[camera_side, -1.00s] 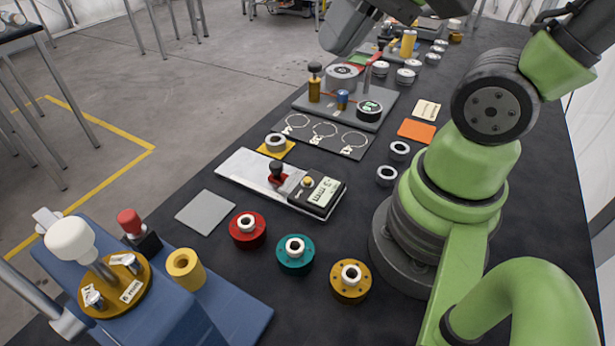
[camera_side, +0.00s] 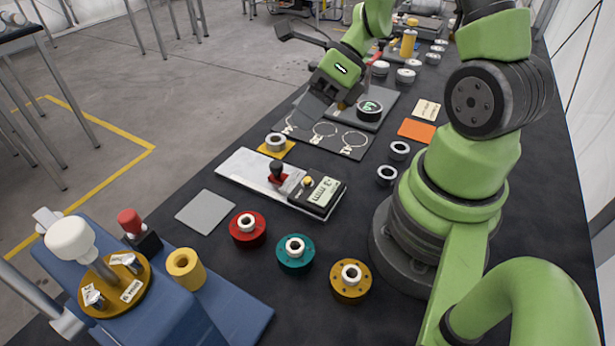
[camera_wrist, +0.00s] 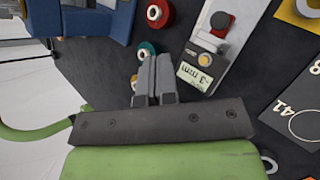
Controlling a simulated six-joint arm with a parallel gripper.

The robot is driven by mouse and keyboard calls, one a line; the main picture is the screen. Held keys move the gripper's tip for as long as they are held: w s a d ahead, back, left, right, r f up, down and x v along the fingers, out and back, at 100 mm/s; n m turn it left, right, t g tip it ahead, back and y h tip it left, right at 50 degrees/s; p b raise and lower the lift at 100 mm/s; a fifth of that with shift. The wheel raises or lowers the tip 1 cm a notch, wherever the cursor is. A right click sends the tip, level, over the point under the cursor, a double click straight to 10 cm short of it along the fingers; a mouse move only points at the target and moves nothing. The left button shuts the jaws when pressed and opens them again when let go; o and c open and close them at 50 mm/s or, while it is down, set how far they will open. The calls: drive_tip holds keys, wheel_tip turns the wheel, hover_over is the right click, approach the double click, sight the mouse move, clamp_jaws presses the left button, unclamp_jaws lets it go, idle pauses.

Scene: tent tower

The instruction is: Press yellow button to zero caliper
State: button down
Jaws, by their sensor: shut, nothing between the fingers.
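The caliper (camera_side: 320,194) lies on a pale plate on the dark bench, with a black body and a lit display. Its yellow button (camera_side: 307,182) sits at the left end of the body. In the wrist view the yellow button (camera_wrist: 204,58) is to the right of my fingers, beside the display (camera_wrist: 195,75). A red slider with a black knob (camera_side: 277,168) stands left of the button. My gripper (camera_side: 316,106) is shut and empty, above the bench, behind the caliper in the side view and apart from it. Its fingers (camera_wrist: 154,77) show together in the wrist view.
A mat with ring outlines (camera_side: 325,132) lies behind the caliper. Red (camera_side: 247,232), teal (camera_side: 294,264) and amber (camera_side: 350,289) discs stand in front. A grey square (camera_side: 205,212) is at left. A blue fixture (camera_side: 200,320) fills the front left.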

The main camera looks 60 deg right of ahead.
sight(307, 176)
drive_tip(key=shift+f, duration=0.15)
drive_tip(key=shift+f, duration=4.35)
drive_tip(key=shift+f, duration=0.2)
drive_tip(key=shift+f, duration=0.2)
drive_tip(key=shift+f, duration=0.35)
drive_tip(key=shift+r, duration=0.8)
drive_tip(key=shift+r, duration=2.5)
